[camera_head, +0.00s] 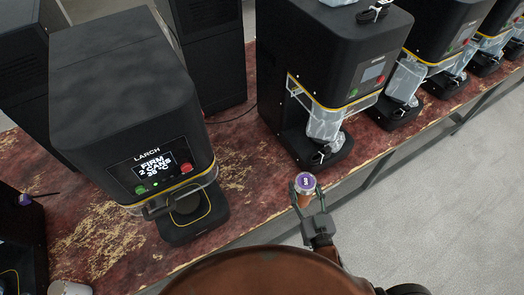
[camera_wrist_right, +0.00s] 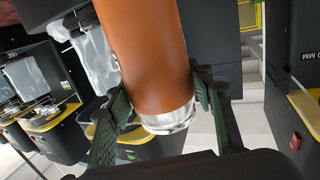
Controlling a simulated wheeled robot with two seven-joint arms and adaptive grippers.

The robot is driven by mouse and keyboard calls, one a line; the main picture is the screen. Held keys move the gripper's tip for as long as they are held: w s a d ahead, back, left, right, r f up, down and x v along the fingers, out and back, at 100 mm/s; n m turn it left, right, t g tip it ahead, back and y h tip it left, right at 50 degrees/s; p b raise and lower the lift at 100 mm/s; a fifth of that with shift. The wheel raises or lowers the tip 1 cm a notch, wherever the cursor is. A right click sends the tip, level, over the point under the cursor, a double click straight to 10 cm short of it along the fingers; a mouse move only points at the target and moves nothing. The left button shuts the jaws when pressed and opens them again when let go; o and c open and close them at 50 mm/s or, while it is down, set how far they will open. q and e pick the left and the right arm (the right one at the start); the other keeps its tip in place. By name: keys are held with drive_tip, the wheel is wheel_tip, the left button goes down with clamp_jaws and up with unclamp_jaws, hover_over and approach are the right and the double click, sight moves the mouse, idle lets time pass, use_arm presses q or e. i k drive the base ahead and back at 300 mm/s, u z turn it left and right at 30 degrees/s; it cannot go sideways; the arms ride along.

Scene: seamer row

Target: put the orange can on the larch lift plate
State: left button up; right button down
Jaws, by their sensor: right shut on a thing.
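The orange can (camera_head: 304,197) has a silver rim and a purple top marked 9. My right gripper (camera_head: 308,207) is shut around it and holds it upright in front of the bench edge. In the right wrist view the can (camera_wrist_right: 150,50) fills the middle, between the two green-padded fingers of the gripper (camera_wrist_right: 165,100). The larch lift plate (camera_head: 187,204) is a dark round plate on the yellow-outlined base of the black LARCH machine (camera_head: 125,110), to the left of the can. It looks empty, though the clear guard partly covers it. My left gripper is not in view.
Other black machines (camera_head: 335,60) with clear guards stand in a row to the right along the worn red bench (camera_head: 95,235). Another dark machine (camera_head: 20,235) is at the left edge, near a pale object (camera_head: 70,288). Grey floor (camera_head: 430,210) lies open at right.

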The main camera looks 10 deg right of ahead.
sight(186, 200)
drive_tip(key=z, duration=1.1)
drive_tip(key=k, duration=1.95)
drive_tip(key=u, duration=1.6)
drive_tip(key=i, duration=1)
drive_tip(key=u, duration=0.05)
